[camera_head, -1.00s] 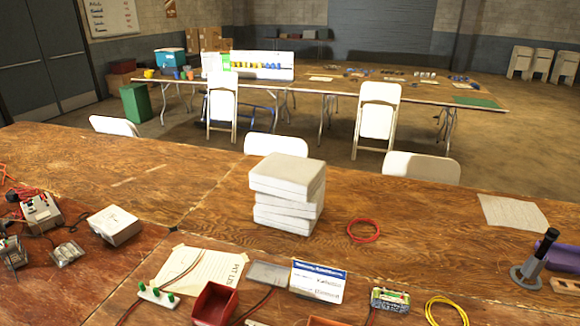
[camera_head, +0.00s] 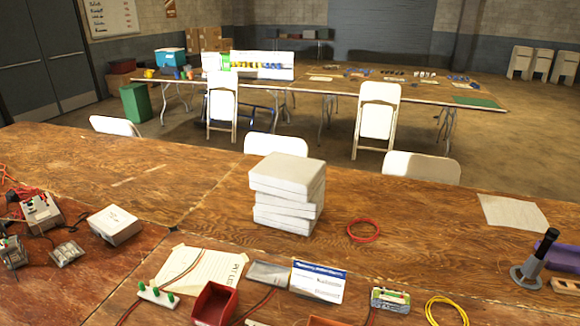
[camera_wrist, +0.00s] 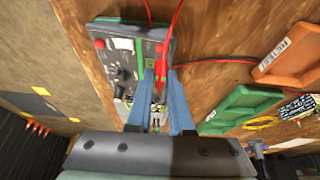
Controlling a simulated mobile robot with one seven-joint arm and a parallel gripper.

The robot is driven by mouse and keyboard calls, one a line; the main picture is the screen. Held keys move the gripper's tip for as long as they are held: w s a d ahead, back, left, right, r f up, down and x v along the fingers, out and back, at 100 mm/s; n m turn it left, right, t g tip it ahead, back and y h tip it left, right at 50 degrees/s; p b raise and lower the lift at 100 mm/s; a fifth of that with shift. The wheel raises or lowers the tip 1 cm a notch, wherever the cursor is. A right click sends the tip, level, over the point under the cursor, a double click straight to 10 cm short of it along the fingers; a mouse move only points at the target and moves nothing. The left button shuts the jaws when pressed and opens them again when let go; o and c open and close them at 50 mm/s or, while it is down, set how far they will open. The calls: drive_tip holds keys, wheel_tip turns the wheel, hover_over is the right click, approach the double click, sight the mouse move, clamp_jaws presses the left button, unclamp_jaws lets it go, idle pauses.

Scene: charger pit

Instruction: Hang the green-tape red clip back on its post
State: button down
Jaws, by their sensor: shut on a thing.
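In the wrist view, my gripper (camera_wrist: 158,88) is shut, its two blue fingers reaching over the face of a grey instrument box (camera_wrist: 120,60). A red clip (camera_wrist: 160,66) shows at the fingertips, with a narrow green strip (camera_wrist: 149,72) beside it. The clip appears held between the fingers, partly hidden by them. A red lead (camera_wrist: 175,18) runs up from it. I cannot make out the post clearly, nor tell whether the clip touches it. My gripper is not in the head view.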

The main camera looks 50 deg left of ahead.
drive_tip(key=c, duration=0.7)
unclamp_jaws()
drive_tip(key=shift+c, duration=0.2)
drive_tip(key=shift+o, duration=1.1)
drive_tip(key=shift+r+p, duration=3.5)
drive_tip(key=shift+r, duration=0.25)
